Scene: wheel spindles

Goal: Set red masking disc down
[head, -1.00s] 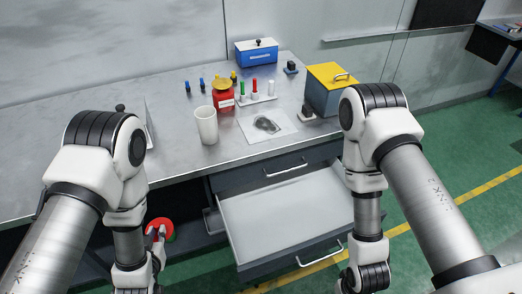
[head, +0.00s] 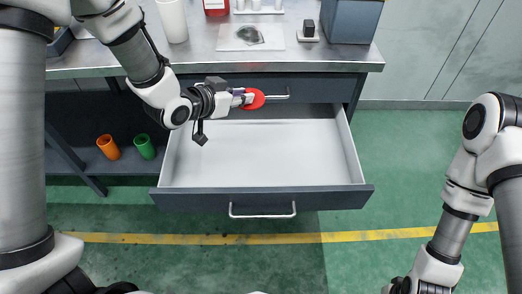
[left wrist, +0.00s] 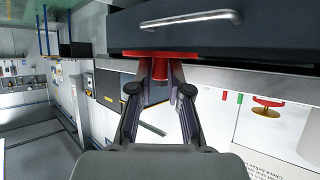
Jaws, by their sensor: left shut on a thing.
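The red masking disc (head: 254,99) is held by my left gripper (head: 241,97), above the back part of the open drawer (head: 262,198). The disc is tilted up on edge, close to the closed upper drawer front (head: 310,86). In the left wrist view the fingers of my left gripper (left wrist: 160,75) are shut on the hub of the red disc (left wrist: 185,55). A dark drawer front with a handle is right behind the disc there; I cannot tell whether they touch. My right arm is at the right, low, with its gripper out of the picture.
The open drawer's white floor (head: 262,160) looks empty. The steel worktop (head: 210,57) above carries a white cup (head: 173,20), a white sheet (head: 251,38) and a blue-grey box (head: 350,20).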

